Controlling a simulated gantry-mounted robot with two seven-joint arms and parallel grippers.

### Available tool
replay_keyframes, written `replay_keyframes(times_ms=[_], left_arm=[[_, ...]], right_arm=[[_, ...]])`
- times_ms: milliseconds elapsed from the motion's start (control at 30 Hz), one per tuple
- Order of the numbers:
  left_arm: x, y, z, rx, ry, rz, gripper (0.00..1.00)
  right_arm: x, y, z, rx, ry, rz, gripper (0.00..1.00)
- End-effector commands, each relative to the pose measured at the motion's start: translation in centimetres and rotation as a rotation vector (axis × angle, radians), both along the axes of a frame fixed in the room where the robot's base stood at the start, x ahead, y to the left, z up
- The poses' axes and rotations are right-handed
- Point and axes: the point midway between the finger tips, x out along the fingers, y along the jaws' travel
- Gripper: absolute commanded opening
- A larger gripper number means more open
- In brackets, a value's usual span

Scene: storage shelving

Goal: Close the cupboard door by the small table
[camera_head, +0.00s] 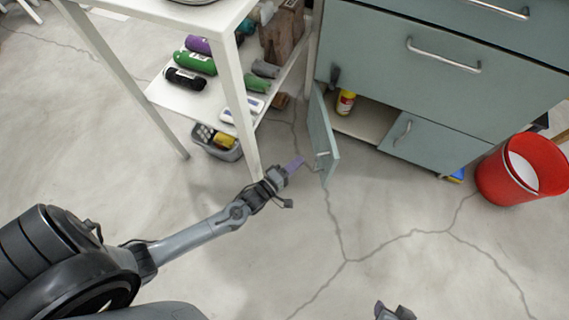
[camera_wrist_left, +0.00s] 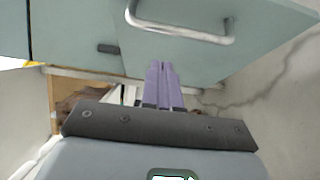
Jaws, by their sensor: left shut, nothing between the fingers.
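The small grey-green cupboard door (camera_head: 325,140) stands swung out from the left side of the cupboard (camera_head: 390,75), beside the small white table (camera_head: 232,85). Its metal handle (camera_head: 322,154) is near its free edge. My left gripper (camera_head: 296,163) is shut and empty, just left of the door on its handle side. In the left wrist view, the purple fingers (camera_wrist_left: 163,85) are together in front of the door (camera_wrist_left: 240,45), below its handle (camera_wrist_left: 180,28). I cannot tell whether they touch it. Part of my right gripper (camera_head: 393,312) shows at the bottom edge; its fingers are hidden.
A yellow-red can (camera_head: 345,102) stands inside the open compartment. A shut cupboard door (camera_head: 425,140) is right of it, and a red bin (camera_head: 525,170) stands further right. A grey basket (camera_head: 217,142) sits under the table. The floor in front is clear.

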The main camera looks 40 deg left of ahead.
Motion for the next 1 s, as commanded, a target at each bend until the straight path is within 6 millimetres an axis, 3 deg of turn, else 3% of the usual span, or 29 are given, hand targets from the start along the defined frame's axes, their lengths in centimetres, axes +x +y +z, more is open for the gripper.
replay_keyframes(times_ms=[33, 300, 1000], left_arm=[[0.4, -0.8, -0.4, -0.002, -0.001, -0.003, 0.00], [1.6, -2.5, -0.1, -0.002, 0.000, -0.001, 0.00], [1.6, -2.9, 0.0, -0.004, 0.003, 0.040, 0.00]], right_arm=[[0.0, 0.0, -0.8, -0.001, 0.001, 0.001, 0.43], [0.0, -0.2, -1.8, -0.007, 0.000, 0.004, 0.43], [0.0, 0.1, -1.4, 0.002, 0.000, -0.001, 0.43]])
